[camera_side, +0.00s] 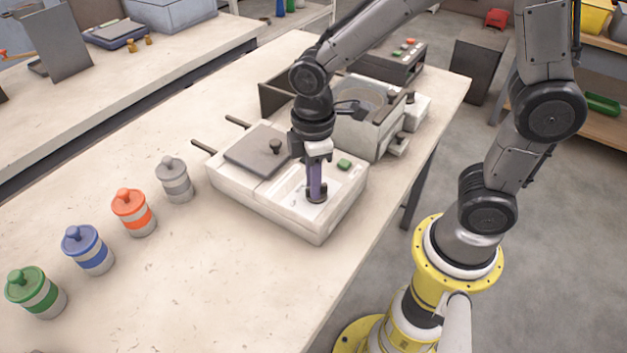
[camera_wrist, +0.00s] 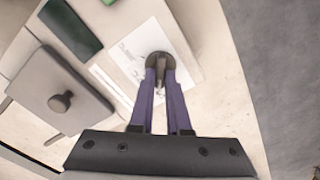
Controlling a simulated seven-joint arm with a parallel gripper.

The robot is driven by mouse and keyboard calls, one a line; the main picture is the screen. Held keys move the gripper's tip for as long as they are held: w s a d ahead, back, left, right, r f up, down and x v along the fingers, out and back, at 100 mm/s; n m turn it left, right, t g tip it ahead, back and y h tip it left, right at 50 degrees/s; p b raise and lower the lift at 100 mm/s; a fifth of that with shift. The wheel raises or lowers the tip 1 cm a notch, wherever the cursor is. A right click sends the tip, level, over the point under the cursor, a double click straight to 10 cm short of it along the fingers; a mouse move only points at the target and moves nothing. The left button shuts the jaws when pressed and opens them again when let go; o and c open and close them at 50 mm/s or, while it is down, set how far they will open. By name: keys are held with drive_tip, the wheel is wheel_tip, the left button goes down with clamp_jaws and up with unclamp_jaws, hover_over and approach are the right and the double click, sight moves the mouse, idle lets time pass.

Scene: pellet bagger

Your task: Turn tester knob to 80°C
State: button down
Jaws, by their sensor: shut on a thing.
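The tester is a white box (camera_side: 290,222) on the bench with a grey lid plate (camera_side: 256,150) on its left part. Its dark round knob (camera_wrist: 159,63) sits on a white panel with printed markings (camera_wrist: 128,58); the markings are too small to read. My gripper (camera_side: 316,190) points down over the front right of the tester, and its purple fingers are shut on the knob. The fingers also show in the wrist view (camera_wrist: 160,80), one on each side of the knob's grip. I cannot tell which temperature the knob points to.
A green button (camera_side: 344,164) is on the tester beside my gripper. A grey open box machine (camera_side: 368,132) stands close behind. Canisters with grey (camera_side: 174,180), orange (camera_side: 133,212), blue (camera_side: 87,250) and green (camera_side: 36,292) lids stand to the left. The bench front is clear.

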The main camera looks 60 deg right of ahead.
drive_tip(key=m, duration=0.5)
drive_tip(key=shift+w+d, duration=0.1)
drive_tip(key=shift+w, duration=0.05)
drive_tip(key=shift+d+r+m, duration=0.1)
drive_tip(key=shift+d+m, duration=0.05)
drive_tip(key=shift+m, duration=2.25)
drive_tip(key=c, duration=0.9)
unclamp_jaws()
wheel_tip(320, 180, up, 14)
drive_tip(key=shift+f, duration=0.1)
